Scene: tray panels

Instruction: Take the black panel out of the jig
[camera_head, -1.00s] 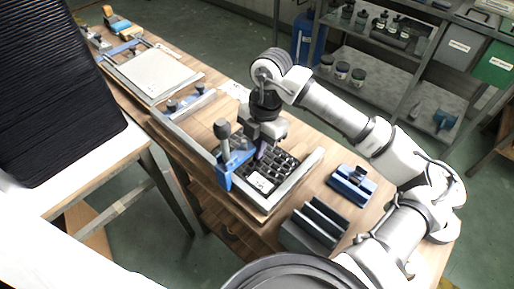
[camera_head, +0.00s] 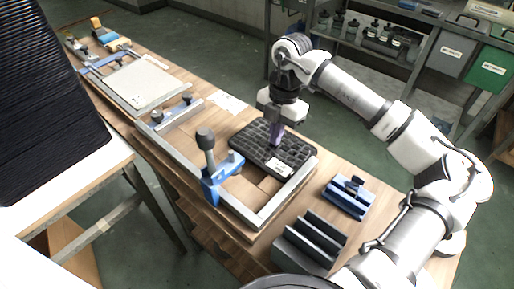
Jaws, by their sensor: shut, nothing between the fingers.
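The black panel (camera_head: 258,139), with a grid of raised squares and a white label, sits beyond the jig's blue clamp (camera_head: 224,177). It covers the far part of the jig's metal frame (camera_head: 240,208); whether it rests on the frame or hangs above it I cannot tell. Bare wood shows inside the near part of the frame. My gripper (camera_head: 277,138) points down over the middle of the panel. Its fingers are shut and their tips meet the panel's upper face or lie just above it. The tips' exact contact is unclear.
A blue fixture (camera_head: 348,196) and a grey slotted block (camera_head: 309,240) stand on the bench to the right of the jig. A pale flat panel (camera_head: 142,83) lies in another frame at the far left. A black stack (camera_head: 45,110) stands on a white table at left.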

